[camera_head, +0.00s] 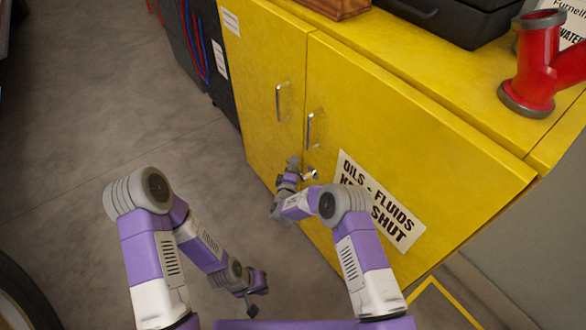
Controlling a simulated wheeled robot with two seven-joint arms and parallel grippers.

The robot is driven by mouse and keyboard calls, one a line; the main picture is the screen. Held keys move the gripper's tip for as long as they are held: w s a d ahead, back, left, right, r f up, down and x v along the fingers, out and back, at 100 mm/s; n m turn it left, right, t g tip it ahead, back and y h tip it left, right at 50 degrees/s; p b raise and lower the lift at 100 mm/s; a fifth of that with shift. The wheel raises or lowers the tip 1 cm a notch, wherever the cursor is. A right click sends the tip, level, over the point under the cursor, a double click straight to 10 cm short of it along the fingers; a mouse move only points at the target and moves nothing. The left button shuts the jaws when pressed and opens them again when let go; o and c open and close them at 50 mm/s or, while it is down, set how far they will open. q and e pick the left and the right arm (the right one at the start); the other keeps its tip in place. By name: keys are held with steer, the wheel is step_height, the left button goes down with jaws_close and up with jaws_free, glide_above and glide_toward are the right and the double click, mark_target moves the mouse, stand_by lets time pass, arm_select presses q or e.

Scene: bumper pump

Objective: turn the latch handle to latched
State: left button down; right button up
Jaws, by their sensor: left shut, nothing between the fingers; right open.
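The yellow cabinet (265,65) has two front doors, each with a silver pull handle. A small silver latch handle (312,174) sits low by the seam, on the right door's side. My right gripper (299,169) is open right beside it at the cabinet front. Whether a finger touches the latch handle I cannot tell, and the gripper hides part of that area. My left gripper (252,304) is shut and empty, low over the floor and well away from the cabinet.
A sign (380,203) reading oils and fluids is on the right door. A red pipe fitting (538,65), a black case (450,18) and a wooden box (333,6) stand on top. A yellow floor line (430,285) lies at right.

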steer(key=shift+w, duration=0.2)
steer(key=shift+c, duration=0.2)
jaws_close()
